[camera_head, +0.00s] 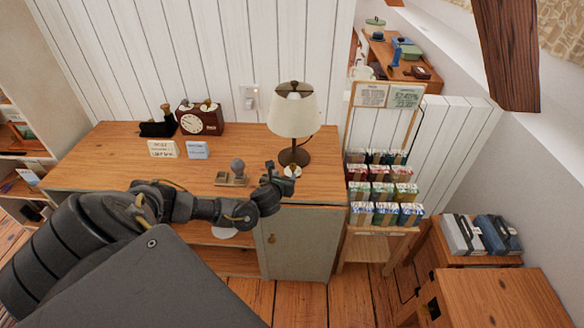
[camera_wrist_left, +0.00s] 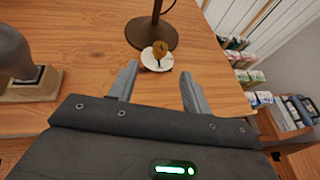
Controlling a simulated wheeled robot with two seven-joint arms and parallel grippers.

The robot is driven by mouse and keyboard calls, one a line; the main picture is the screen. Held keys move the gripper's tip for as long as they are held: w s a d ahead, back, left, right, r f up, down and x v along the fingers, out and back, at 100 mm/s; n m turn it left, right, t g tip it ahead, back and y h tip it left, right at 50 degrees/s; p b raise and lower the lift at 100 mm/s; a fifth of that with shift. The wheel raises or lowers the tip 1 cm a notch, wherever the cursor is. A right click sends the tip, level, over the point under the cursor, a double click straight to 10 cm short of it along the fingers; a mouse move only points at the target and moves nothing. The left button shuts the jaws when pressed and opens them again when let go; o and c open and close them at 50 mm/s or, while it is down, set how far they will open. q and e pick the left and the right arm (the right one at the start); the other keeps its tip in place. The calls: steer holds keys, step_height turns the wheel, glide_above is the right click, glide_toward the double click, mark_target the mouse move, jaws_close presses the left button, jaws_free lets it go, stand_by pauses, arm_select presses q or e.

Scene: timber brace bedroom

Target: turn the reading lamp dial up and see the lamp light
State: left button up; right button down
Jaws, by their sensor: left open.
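The reading lamp (camera_head: 294,112) with a cream shade and dark round base stands on the wooden cabinet top. Its base and stem show in the left wrist view (camera_wrist_left: 150,32). The dial (camera_head: 292,171) is a small brass knob on a white disc in front of the base; it also shows in the left wrist view (camera_wrist_left: 159,50). My left gripper (camera_head: 271,172) is beside the dial. In the left wrist view its two fingers (camera_wrist_left: 158,82) are apart, with the dial ahead between them and nothing held. My right gripper is not in view.
A wooden block with a grey knob (camera_head: 237,170) sits left of the gripper. A clock (camera_head: 200,119) and two cards (camera_head: 163,149) stand farther left. A rack of small boxes (camera_head: 382,185) is to the right. A wall switch (camera_head: 250,97) is behind.

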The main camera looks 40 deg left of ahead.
mark_target(292, 167)
arm_select(q)
steer(key=x, duration=1.1)
steer(key=shift+d+f, duration=0.1)
steer(key=c, duration=1)
